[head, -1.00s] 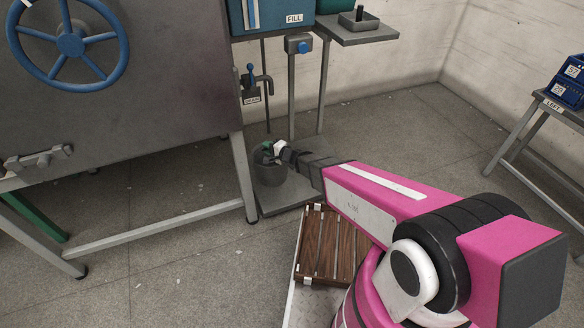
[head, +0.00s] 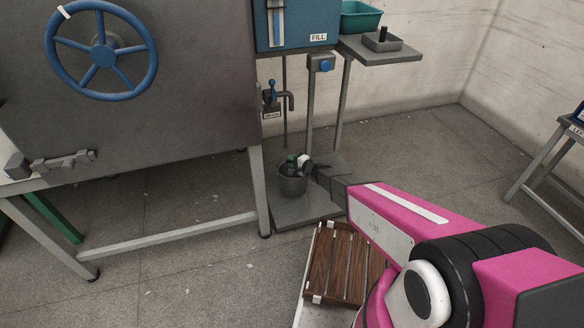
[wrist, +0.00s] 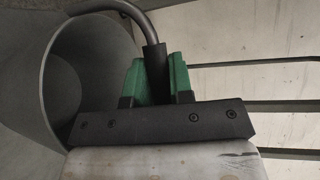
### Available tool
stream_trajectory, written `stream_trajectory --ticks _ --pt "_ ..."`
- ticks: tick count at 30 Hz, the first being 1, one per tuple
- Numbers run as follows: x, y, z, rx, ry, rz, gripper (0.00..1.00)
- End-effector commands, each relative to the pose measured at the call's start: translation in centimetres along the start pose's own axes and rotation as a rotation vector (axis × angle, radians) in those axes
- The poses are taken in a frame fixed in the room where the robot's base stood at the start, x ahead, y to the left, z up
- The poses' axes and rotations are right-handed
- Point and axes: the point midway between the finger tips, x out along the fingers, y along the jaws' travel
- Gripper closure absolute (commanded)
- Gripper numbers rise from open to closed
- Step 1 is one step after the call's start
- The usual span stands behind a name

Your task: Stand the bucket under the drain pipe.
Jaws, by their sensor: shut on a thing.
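The grey bucket (head: 292,185) is at the foot of the machine in the head view, upright, over the low grey plate. It looks below the hooked drain pipe (head: 290,100), but I cannot tell how exactly they line up in depth. My gripper (head: 297,163) is at the bucket's top. In the wrist view, the green fingertips of my gripper (wrist: 157,78) are shut around the bucket's dark bail handle (wrist: 154,62), with the bucket's open mouth (wrist: 95,75) on the left. I cannot tell whether the bucket's base touches the plate.
The low grey plate (head: 310,207) lies right of the machine's front leg (head: 259,190). A shelf (head: 385,56) juts out above right. Open floor (head: 430,140) lies to the right.

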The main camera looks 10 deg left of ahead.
Motion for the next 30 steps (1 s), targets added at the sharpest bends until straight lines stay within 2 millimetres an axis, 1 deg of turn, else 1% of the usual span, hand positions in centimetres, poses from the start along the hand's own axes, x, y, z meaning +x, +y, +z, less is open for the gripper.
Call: stream_trajectory --ticks 5,9,12,23,24,25,26,30 --pt "0.3 0.9 -0.4 0.001 -0.001 -0.001 1.00" --pt "0.6 2.9 -0.6 0.001 -0.001 -0.001 1.00" --pt "0.8 3.8 -0.6 0.001 -0.002 -0.002 1.00" --pt "0.8 4.1 -0.6 0.000 -0.002 -0.002 1.00" --pt "0.8 4.1 -0.6 0.000 -0.001 -0.001 0.66" --pt "0.8 4.1 -0.6 0.000 -0.001 -0.001 0.56" --pt "0.8 4.1 -0.6 0.000 -0.001 -0.001 0.54" --pt "0.8 4.1 -0.6 0.000 -0.001 0.000 0.54"
